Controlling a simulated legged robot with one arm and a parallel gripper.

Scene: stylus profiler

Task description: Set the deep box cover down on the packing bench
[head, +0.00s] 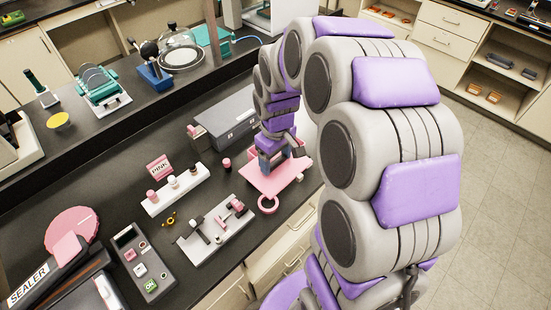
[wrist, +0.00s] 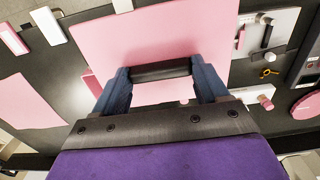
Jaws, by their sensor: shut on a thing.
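The deep box cover is a pink flat-topped piece (head: 262,181) under my gripper (head: 273,160) in the head view. In the wrist view the cover (wrist: 150,35) fills the upper middle, with a dark bar handle (wrist: 160,71) across it. My gripper (wrist: 162,85) is shut on this bar, with a blue finger at each end. The cover is over the dark packing bench (head: 215,180) near its front edge. I cannot tell whether its underside touches the bench. My arm and gripper hide part of it.
Another pink panel (wrist: 28,103) lies to the left in the wrist view. A grey case (head: 232,118), a white rack (head: 175,189) and a pale fixture plate (head: 215,232) stand close by. The sealer (head: 55,280) is at front left.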

